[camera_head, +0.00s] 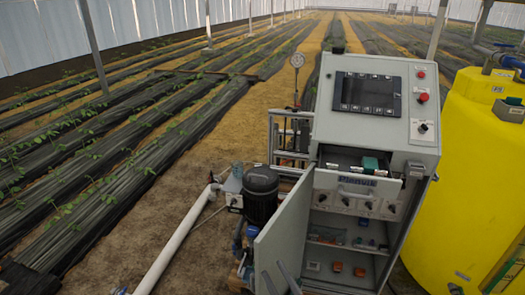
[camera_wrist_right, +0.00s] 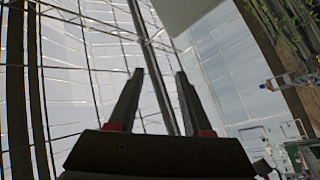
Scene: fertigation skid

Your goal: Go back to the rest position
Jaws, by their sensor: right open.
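My right gripper (camera_wrist_right: 160,72) shows in the right wrist view with its two dark fingers spread apart. Nothing is between the fingers, and they point up toward the greenhouse roof and wall. In the head view, grey bars at the bottom edge in front of the cabinet may be part of it, but I cannot tell clearly. My left gripper does not show. The grey control cabinet (camera_head: 335,125) stands right of centre in the head view. Its drawer (camera_head: 357,184) is pulled out with a green item in it, and its lower door (camera_head: 283,232) is open.
A yellow tank (camera_head: 465,170) stands close right of the cabinet. A dark pump motor (camera_head: 261,195) and white pipe (camera_head: 178,240) are to its left. Small parts lie on the cabinet shelves. Bare soil at the lower left is mostly clear, with plant rows beyond.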

